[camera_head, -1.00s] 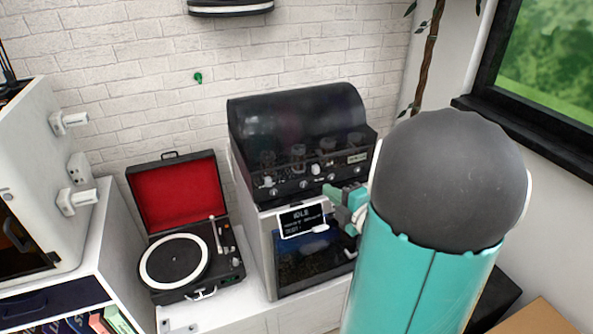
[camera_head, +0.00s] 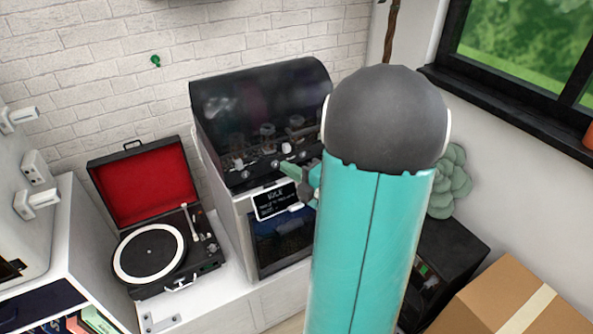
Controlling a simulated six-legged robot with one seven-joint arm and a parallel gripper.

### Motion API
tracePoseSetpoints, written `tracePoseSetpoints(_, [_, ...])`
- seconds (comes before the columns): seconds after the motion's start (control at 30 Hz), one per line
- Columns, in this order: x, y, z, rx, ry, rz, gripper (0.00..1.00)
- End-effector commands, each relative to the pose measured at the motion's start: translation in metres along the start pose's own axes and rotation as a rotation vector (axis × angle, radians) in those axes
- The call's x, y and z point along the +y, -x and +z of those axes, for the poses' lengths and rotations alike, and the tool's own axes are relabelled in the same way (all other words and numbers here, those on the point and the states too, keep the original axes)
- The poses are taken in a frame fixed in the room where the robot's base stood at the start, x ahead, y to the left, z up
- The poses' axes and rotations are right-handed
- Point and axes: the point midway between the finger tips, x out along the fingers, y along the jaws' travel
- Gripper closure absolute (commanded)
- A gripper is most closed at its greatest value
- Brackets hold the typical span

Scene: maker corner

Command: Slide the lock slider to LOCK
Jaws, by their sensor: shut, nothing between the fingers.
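A machine with a dark curved hood (camera_head: 255,105) stands against the brick wall, with several knobs along its front. A small dark display with white text (camera_head: 275,201) sits on the front of the white lower body, and a small white tab (camera_head: 297,206) shows at its right edge. I cannot make out which part is the lock slider; no LOCK lettering is legible. My gripper (camera_head: 291,170) is shut and empty, its teal tip in front of the knob panel, just above the display. I cannot tell whether it touches the panel. My arm hides the machine's right side.
An open record player (camera_head: 150,254) with a red-lined lid stands left of the machine on the white counter (camera_head: 205,298). A white cabinet is at far left. A cardboard box (camera_head: 500,298) and a black unit (camera_head: 445,255) are at right, below the window.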

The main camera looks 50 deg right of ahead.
Motion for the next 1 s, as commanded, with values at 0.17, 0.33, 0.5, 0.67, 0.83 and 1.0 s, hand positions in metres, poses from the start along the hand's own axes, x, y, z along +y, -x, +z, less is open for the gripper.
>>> tracePoseSetpoints(0.17, [0.0,-0.039,-0.002,0.006,0.0,0.001,1.0])
tracePoseSetpoints(0.33, [0.0,-0.065,0.005,-0.001,-0.001,0.0,1.0])
tracePoseSetpoints(0.5, [0.0,-0.056,0.029,0.0,0.0,0.0,1.0])
tracePoseSetpoints(0.67, [0.0,-0.052,0.037,0.001,0.0,0.001,1.0])
tracePoseSetpoints(0.83, [0.0,-0.052,0.037,0.002,0.0,0.0,1.0])
tracePoseSetpoints(1.0, [0.0,-0.051,0.039,0.001,0.0,0.0,1.0])
